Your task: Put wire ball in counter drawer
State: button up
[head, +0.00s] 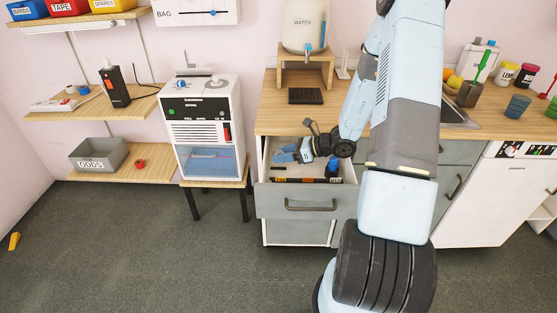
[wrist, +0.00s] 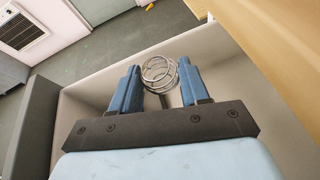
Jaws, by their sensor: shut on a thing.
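The wire ball (wrist: 158,72), a round cage of silvery wire loops, sits between the blue fingertips of my gripper (wrist: 161,82) in the wrist view. My gripper is shut on it. The counter drawer (head: 270,200) is pulled open below the wooden counter. In the head view my gripper (head: 284,153) is at the open drawer, toward its left side, and the wire ball cannot be made out there. The wrist view shows the pale walls of the drawer (wrist: 232,68) around the fingers and the ball. How high the ball is above the drawer floor is unclear.
A dark item with orange ends (head: 308,180) and a dark blue object (head: 333,168) lie in the drawer's front and right part. A white machine (head: 208,125) on a small stand is left of the drawer. The grey floor in front is clear.

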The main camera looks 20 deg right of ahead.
jog(key=shift+w+f, duration=0.4)
jog(key=shift+f, duration=0.1)
jog(key=shift+w+f, duration=0.1)
jog(key=shift+f, duration=1.5)
jog(key=shift+f, duration=0.6)
jog(key=o, duration=1)
jog(key=shift+o, duration=0.2)
jog(key=shift+r, duration=0.1)
